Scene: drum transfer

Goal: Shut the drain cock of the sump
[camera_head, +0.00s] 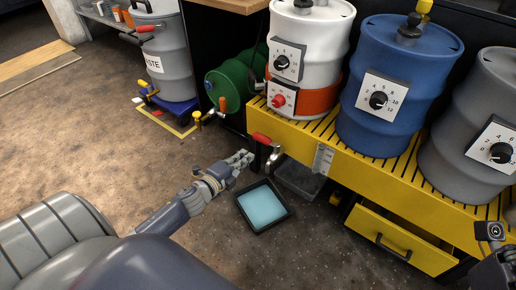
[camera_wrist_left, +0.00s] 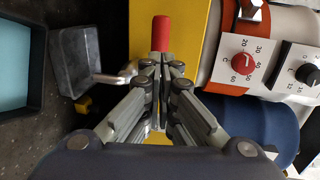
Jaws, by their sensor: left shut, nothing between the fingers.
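The yellow sump (camera_head: 325,155) with its slatted top bears several drums. Its drain cock has a red lever handle (camera_head: 262,139) and a metal body with a spout (camera_head: 274,158) on the front left end of the sump. My left gripper (camera_head: 246,158) is shut and empty, just left of the cock in the head view. In the left wrist view the closed fingertips (camera_wrist_left: 161,62) lie close to the red lever (camera_wrist_left: 160,34), overlapping its lower end; I cannot tell whether they touch. The metal spout (camera_wrist_left: 112,79) shows beside them. My right gripper's fingers are not seen.
A black tray with pale blue liquid (camera_head: 264,206) lies on the floor below my left gripper. A clear bin (camera_head: 299,181) stands below the sump's front. A yellow drawer (camera_head: 400,240) is open at right. A green drum (camera_head: 232,82) lies behind.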

